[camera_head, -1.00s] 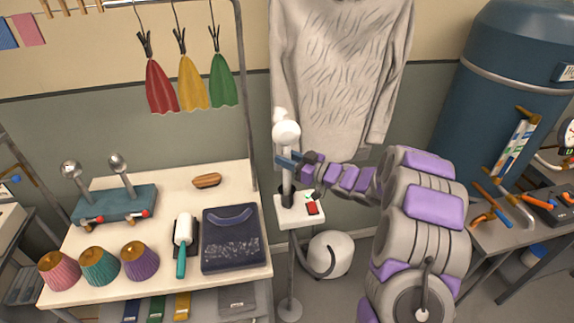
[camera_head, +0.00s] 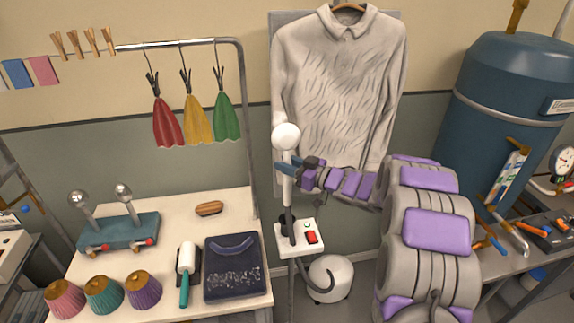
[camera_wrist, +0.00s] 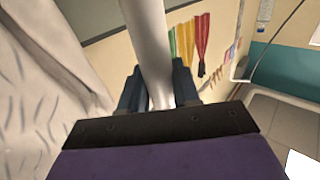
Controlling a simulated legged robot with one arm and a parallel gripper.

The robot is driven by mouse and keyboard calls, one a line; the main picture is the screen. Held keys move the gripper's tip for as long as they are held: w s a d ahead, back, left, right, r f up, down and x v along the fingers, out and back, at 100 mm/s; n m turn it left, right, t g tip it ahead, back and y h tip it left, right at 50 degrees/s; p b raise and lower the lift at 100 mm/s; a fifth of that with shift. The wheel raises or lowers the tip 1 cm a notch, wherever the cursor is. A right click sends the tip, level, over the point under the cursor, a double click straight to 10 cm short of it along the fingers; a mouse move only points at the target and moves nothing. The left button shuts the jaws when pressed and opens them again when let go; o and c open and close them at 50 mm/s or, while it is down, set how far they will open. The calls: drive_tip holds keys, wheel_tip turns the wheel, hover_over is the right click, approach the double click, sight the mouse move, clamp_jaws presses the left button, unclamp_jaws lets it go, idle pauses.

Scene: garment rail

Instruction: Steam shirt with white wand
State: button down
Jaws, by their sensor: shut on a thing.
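The white wand (camera_head: 287,165) stands upright in the head view, with a round white head on top. My gripper (camera_head: 286,167) is shut on its shaft. The wrist view shows the wand's shaft (camera_wrist: 150,45) between my two dark fingers (camera_wrist: 158,90). The pale grey wrinkled shirt (camera_head: 340,90) hangs from a hanger on the wall, behind and to the right of the wand. It also fills the left of the wrist view (camera_wrist: 40,100). The wand's lower end is just above or at the dark holder of the white stand (camera_head: 299,240); I cannot tell which.
A white table (camera_head: 215,285) on the left holds a dark blue folded garment (camera_head: 233,268), a lint roller (camera_head: 186,270) and several cones. Red, yellow and green cloths hang from a rail (camera_head: 180,43). A blue tank (camera_head: 495,130) stands at the right.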

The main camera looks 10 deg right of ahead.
sight(287, 149)
drive_tip(key=shift+r+p, duration=2.2)
drive_tip(key=shift+r, duration=0.4)
drive_tip(key=shift+f, duration=0.1)
